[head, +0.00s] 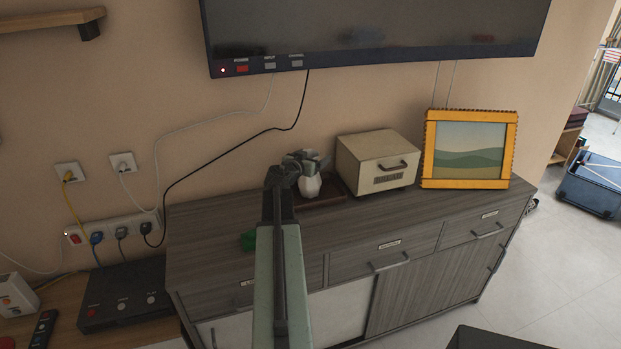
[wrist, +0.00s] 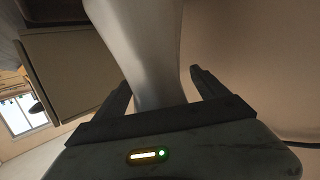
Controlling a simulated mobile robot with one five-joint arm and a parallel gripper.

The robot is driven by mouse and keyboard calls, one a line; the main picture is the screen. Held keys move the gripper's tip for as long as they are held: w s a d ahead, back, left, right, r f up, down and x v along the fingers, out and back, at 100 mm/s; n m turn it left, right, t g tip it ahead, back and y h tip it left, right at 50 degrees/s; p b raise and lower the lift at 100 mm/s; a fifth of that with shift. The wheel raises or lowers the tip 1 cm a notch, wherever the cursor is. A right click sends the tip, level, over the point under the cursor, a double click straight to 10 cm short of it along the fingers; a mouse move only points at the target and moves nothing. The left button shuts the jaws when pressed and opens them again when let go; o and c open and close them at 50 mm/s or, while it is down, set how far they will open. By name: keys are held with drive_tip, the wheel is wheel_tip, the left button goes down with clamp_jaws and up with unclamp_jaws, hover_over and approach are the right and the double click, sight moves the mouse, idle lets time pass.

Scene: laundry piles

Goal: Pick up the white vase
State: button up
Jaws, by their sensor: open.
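The white vase (head: 310,185) stands on a dark flat base on top of the grey wood cabinet. My gripper (head: 308,160) is at the vase's upper part and hides some of it in the head view. In the wrist view, the vase (wrist: 143,50) rises between the two dark fingers of my gripper (wrist: 160,88). The fingers are open, one on each side of the vase. A gap shows between the vase and the right finger; contact on the left side is hard to tell.
A cream box (head: 375,165) with a handle stands close to the right of the vase. An orange-framed picture (head: 470,183) is farther right. A green object (head: 248,240) lies partly hidden by my arm. The wall-mounted screen (head: 375,35) hangs above. The cabinet top (head: 210,225) is clear at left.

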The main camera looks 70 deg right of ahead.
clamp_jaws()
idle(0.3)
